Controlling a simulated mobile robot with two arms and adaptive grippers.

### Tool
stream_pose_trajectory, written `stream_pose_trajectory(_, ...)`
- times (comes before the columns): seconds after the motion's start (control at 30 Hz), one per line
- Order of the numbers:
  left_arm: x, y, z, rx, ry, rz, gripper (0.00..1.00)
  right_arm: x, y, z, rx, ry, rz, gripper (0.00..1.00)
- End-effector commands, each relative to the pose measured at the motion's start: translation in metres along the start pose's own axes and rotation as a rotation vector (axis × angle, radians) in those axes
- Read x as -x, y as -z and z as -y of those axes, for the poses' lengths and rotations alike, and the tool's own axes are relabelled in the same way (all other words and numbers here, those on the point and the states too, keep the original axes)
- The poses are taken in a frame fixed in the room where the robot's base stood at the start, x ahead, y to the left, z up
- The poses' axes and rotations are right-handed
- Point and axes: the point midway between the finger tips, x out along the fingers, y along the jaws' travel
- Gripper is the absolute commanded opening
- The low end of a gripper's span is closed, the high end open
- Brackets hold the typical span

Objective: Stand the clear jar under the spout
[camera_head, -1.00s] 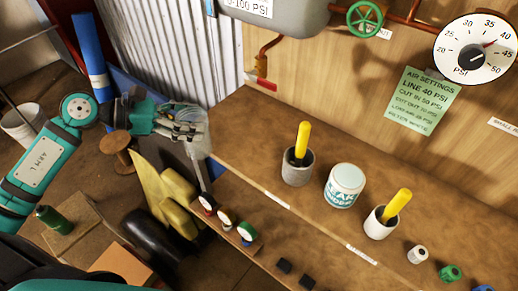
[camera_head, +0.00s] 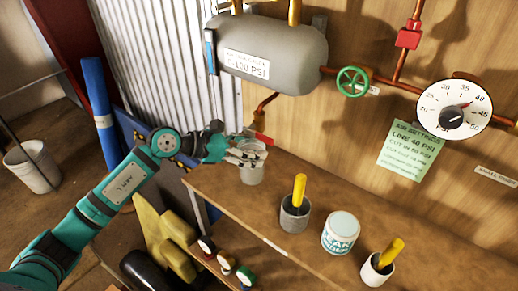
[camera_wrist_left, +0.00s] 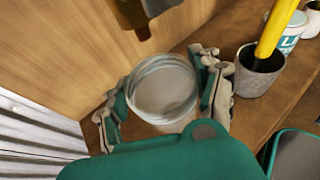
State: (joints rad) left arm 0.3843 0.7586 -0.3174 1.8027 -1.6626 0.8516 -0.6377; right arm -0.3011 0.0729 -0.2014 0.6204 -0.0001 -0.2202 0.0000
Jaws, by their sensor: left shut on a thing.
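The clear jar (camera_head: 251,172) is upright at the far left end of the wooden bench, close below the spout (camera_head: 263,106), a copper pipe with a red handle. My left gripper (camera_head: 247,153) is shut around the jar near its rim. In the left wrist view the jar (camera_wrist_left: 163,88) sits between both fingers, mouth toward the camera, and the spout's end (camera_wrist_left: 135,15) shows just beyond its rim. I cannot tell whether the jar's base touches the bench or whether its mouth is squarely under the outlet. My right gripper is out of view.
On the bench (camera_head: 255,208), a grey cup with a yellow-handled tool (camera_head: 295,213), a white tin (camera_head: 341,233) and another cup (camera_head: 375,271) stand right of the jar. A grey tank (camera_head: 270,55) hangs above. Corrugated metal (camera_head: 160,50) is on the left.

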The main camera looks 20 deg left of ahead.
Motion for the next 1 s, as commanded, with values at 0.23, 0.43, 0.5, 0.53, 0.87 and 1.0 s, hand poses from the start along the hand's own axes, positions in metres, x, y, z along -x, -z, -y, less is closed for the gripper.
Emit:
stream_pose_trajectory(0.23, -0.021, -0.012, 0.0, 0.001, 0.0, 0.003, 0.1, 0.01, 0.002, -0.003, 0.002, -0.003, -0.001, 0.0)
stream_pose_trajectory(0.43, -0.033, 0.018, 0.0, 0.006, 0.0, 0.0, 0.1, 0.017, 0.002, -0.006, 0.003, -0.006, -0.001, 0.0)
stream_pose_trajectory(0.5, -0.034, 0.023, 0.0, 0.003, 0.0, 0.0, 0.1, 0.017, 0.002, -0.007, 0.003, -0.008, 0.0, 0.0)
stream_pose_trajectory(0.53, -0.035, 0.024, 0.0, 0.002, -0.001, 0.001, 0.1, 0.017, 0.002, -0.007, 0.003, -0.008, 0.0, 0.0)
stream_pose_trajectory(0.87, -0.036, 0.028, -0.001, 0.0, -0.001, 0.0, 0.1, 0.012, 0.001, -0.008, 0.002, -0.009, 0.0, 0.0)
stream_pose_trajectory(1.0, -0.036, 0.028, -0.001, 0.001, -0.001, 0.0, 0.79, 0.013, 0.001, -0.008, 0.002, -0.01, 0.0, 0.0)
